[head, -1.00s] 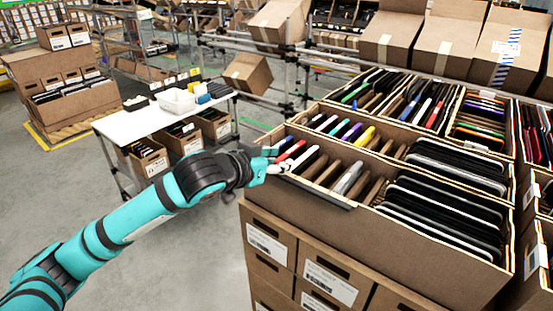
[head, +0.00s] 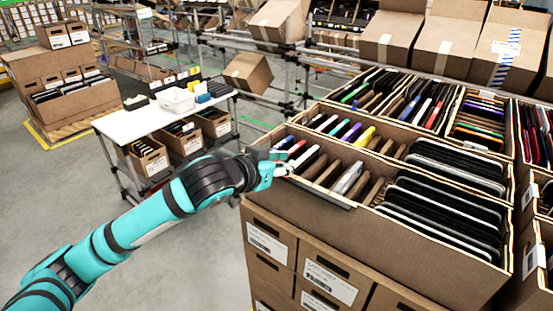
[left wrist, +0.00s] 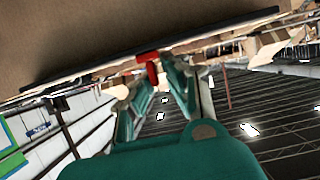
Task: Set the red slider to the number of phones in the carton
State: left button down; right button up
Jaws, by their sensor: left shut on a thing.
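The front carton (head: 400,258) holds phones standing on edge between cardboard dividers. A blue phone (head: 285,142), a red phone (head: 297,147), a dark one with a pale edge (head: 305,158) and a grey one (head: 349,176) show at its left. A dark rail (head: 328,196) runs along its front top edge; it also shows in the left wrist view (left wrist: 90,71). The red slider (left wrist: 152,70) sits on this rail. My left gripper (head: 283,168) is at the rail's left end, shut on the slider, its fingers (left wrist: 147,78) beside it. My right gripper is not in view.
More cartons of phones stand behind and right of the front carton. Tilted cartons (head: 446,46) rest on a rack at the back. A white table (head: 150,122) with a white bin (head: 177,100) stands at the left. The grey floor near my arm is clear.

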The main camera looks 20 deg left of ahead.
pick_arm(q)
jog(key=d, duration=0.1)
jog(key=s+d, duration=0.1)
jog(key=shift+d, duration=0.35)
jog(key=shift+a, duration=0.1)
jog(key=c, duration=1.4)
grip_release()
jog(key=shift+c, duration=0.2)
jog(key=v, duration=0.7)
jog(key=shift+s, duration=0.2)
jog(key=shift+a+r, duration=0.1)
